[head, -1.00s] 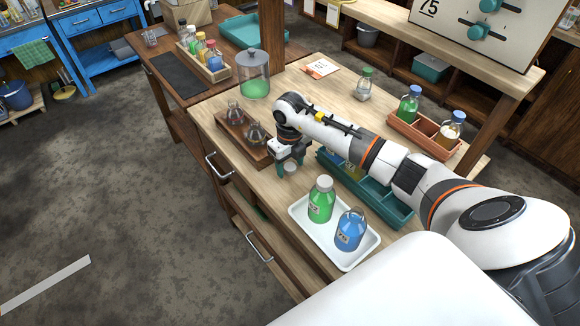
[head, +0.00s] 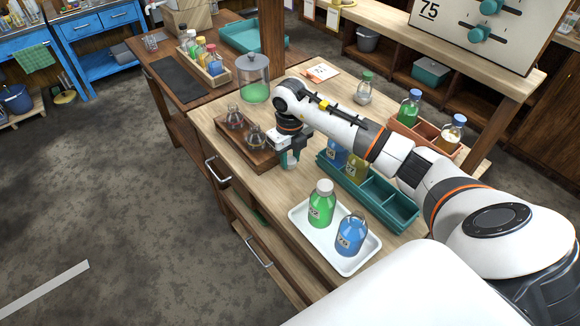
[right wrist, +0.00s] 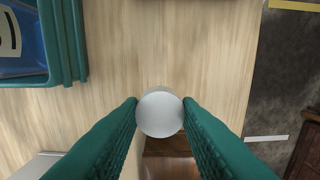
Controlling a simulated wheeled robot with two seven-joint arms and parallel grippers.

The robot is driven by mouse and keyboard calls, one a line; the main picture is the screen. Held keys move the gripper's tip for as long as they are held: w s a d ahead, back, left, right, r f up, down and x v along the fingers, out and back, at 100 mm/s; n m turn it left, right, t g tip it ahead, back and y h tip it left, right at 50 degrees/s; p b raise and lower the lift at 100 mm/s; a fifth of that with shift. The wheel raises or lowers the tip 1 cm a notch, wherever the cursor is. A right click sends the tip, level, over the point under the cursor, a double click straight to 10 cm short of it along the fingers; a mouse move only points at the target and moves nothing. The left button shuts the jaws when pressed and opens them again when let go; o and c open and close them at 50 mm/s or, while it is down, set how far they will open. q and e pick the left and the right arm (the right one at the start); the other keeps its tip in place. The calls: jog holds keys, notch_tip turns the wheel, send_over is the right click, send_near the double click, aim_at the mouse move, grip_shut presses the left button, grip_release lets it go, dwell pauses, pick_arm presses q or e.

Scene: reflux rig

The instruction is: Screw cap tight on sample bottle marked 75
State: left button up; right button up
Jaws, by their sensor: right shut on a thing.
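My right gripper (head: 289,161) is shut on a white round cap, which shows between the teal fingertips in the right wrist view (right wrist: 160,112). It is over the front part of the bench; I cannot tell how far above the wood the cap is. A white tray (head: 298,226) holds a green bottle (head: 320,207) with a white cap on and a blue bottle (head: 351,236) whose neck looks uncapped. Both have labels too small to read surely. My left gripper is not in view.
A teal divided caddy (head: 393,207) with a blue and a yellow bottle stands under my right arm. A wooden rack with flasks (head: 262,157) stands left of the gripper. A terracotta caddy (head: 424,140) with bottles and a board (head: 475,30) reading 75 are behind.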

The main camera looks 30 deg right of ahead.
aim_at(290, 160)
notch_tip(290, 160, up, 6)
jog(key=shift+f+b, duration=0.15)
jog(key=shift+b, duration=0.2)
jog(key=shift+s+a+n, duration=0.1)
jog(key=shift+a+n, duration=0.25)
jog(key=shift+n, duration=0.35)
jog(key=s+a+r+n, duration=0.1)
jog(key=s+a+n, duration=0.5)
jog(key=n, duration=1.1)
jog(key=s+a+r+n, duration=0.1)
jog(key=s+a+n, duration=0.5)
jog(key=n, duration=1)
jog(key=s, duration=0.2)
jog(key=shift+s+a+r+n, duration=0.15)
jog(key=shift+s+a+n, duration=0.25)
